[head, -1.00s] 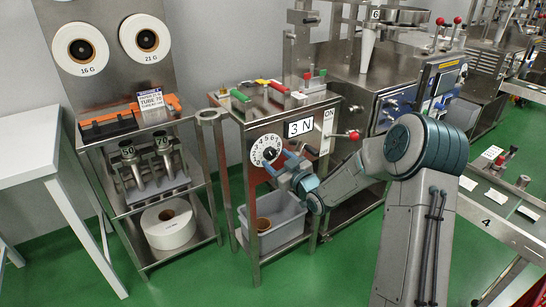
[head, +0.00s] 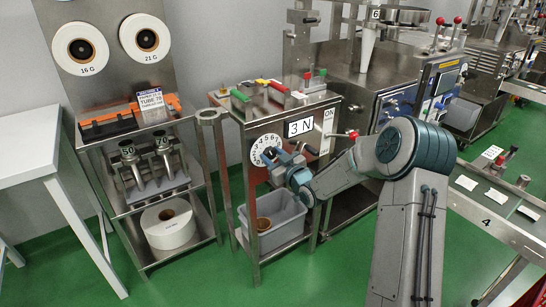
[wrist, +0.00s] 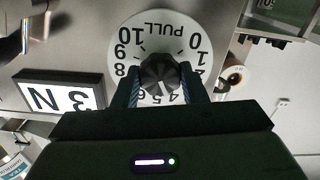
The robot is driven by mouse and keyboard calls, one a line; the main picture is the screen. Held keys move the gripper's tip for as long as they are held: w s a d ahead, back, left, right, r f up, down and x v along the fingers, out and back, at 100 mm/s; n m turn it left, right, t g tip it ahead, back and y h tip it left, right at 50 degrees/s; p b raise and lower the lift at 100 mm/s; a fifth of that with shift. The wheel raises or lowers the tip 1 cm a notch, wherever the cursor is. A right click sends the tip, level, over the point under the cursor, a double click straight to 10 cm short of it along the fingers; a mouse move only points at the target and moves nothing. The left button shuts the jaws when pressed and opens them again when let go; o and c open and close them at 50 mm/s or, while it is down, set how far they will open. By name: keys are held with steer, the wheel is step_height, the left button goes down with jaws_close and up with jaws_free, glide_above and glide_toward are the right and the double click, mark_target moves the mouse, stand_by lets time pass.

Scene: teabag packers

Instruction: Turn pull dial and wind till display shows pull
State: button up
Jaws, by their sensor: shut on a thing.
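The pull dial (head: 257,150) is a white round plate with black numbers on the front of the steel stand. In the wrist view the dial plate (wrist: 180,38) appears upside down, with "PULL" on it and numbers around the rim. Its dark knob (wrist: 159,74) sits at the centre. My gripper (wrist: 160,88) is shut on the knob, one finger on each side; it also shows in the head view (head: 272,155), covering the dial's lower right. The display (head: 300,127) reads "3 N"; it shows upside down in the wrist view (wrist: 61,96).
A red-knobbed lever (head: 352,134) beside an "ON" label (head: 328,122) is right of the display, near my arm. A grey bin (head: 283,222) stands on the shelf below. A steel rack (head: 150,205) is at left.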

steer(key=m, duration=0.5)
steer(key=shift+b, duration=0.35)
steer(key=o, duration=1)
steer(key=shift+c, duration=0.2)
steer(key=v, duration=1.4)
steer(key=shift+w+r, duration=0.1)
